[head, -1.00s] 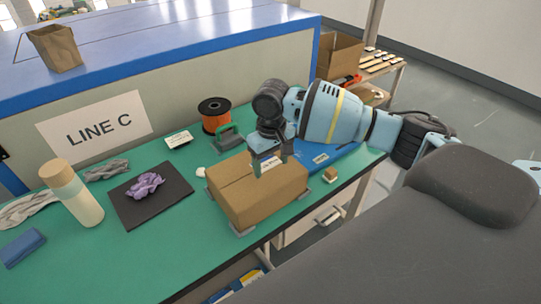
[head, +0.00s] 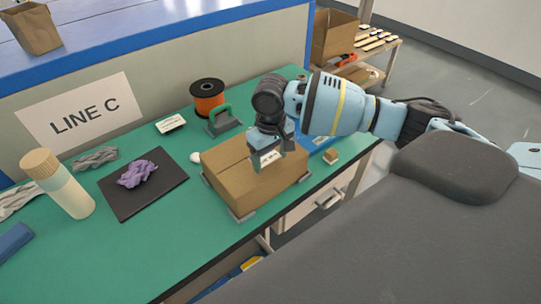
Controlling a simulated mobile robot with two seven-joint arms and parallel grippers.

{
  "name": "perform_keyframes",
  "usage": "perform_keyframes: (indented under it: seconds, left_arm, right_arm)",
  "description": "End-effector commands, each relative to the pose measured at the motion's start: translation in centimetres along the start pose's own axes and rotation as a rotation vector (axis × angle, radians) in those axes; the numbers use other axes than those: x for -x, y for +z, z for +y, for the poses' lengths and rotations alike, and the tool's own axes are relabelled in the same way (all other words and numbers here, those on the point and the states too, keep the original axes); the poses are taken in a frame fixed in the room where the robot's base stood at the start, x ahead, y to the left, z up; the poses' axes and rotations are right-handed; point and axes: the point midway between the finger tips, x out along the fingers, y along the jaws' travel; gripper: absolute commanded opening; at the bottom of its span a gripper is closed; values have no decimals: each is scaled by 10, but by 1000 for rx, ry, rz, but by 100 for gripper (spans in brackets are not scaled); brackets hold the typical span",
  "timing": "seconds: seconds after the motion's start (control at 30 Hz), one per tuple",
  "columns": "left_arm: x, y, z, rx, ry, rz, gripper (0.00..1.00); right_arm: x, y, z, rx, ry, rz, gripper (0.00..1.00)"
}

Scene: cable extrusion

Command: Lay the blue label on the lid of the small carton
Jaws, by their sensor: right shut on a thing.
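The small carton (head: 243,190) is a closed brown box on the green bench, held between grey corner brackets. My right gripper (head: 268,158) comes in from the right and points down over the carton's lid, near its middle. It is shut on the label (head: 270,156). A pale printed patch of the label shows between the fingers; the rest is hidden by them. I cannot tell whether the label touches the lid. My left gripper is not in view.
A blue tray (head: 318,143) lies behind the carton, partly hidden by my right gripper. A black mat (head: 150,198) with purple cable, and a bottle (head: 62,190), are to the left.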

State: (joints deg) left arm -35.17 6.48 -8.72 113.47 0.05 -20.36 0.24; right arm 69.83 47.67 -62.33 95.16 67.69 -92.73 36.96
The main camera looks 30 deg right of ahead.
Motion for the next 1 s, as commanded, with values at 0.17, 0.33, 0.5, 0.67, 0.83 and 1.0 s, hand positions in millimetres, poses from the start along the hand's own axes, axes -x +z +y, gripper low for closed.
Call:
perform_keyframes:
  seconds: [0.17,0.33,0.5,0.67,0.83,1.0]
  left_arm:
    - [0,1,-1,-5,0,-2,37]
    - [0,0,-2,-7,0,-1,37]
    - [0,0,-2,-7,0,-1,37]
    - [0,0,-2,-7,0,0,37]
    - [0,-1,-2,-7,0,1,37]
    - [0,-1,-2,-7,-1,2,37]
  right_arm:
    - [-2,0,0,0,0,-1,57]
    - [-5,0,0,-1,0,-1,57]
    - [-7,0,0,-1,0,0,57]
    - [-10,0,0,-1,0,0,57]
    - [-13,0,0,-1,0,-1,57]
    - [-16,0,0,-1,-1,-1,57]
